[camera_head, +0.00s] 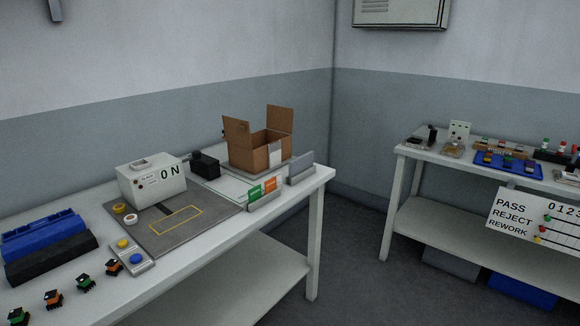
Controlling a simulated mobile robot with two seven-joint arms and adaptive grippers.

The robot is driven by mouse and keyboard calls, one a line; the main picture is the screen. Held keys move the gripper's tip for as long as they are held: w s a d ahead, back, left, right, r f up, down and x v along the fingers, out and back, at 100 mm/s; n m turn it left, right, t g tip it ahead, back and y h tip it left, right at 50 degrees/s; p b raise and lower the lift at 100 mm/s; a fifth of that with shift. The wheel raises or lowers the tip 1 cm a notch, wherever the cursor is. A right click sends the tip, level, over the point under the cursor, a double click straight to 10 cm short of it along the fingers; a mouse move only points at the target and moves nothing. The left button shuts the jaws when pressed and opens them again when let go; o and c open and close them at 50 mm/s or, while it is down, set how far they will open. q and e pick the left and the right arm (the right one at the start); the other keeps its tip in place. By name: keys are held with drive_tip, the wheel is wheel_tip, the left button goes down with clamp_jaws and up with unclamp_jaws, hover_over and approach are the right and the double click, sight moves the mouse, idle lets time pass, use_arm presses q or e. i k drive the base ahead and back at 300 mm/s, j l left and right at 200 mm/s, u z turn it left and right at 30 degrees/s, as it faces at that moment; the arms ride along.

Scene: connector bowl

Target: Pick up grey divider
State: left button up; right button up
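A grey upright plate (301,168), which looks like the grey divider, stands near the right end of the left table (215,241). It is beside an open cardboard box (247,153) and close to the table's front right corner. Nothing is touching it from my side. Neither my left nor my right gripper shows in the head view.
A holder with green and orange cards (263,193) stands just left of the plate. A white box marked "ON" (151,181), a grey mat (160,235), blue (44,235) and black trays and several small connectors fill the left. A second table (418,155) stands right, across open floor.

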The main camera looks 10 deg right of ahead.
sight(297, 166)
drive_tip(key=i+l+u, duration=0.2)
drive_tip(key=u, duration=0.25)
drive_tip(key=i+l+u, duration=0.15)
drive_tip(key=l+u, duration=0.15)
drive_tip(key=u, duration=0.15)
drive_tip(key=i+l+u, duration=0.1)
drive_tip(key=l, duration=0.2)
drive_tip(key=i+l+u, duration=0.1)
drive_tip(key=l, duration=0.2)
drive_tip(key=l+u, duration=0.1)
drive_tip(key=l, duration=0.25)
drive_tip(key=i, duration=0.05)
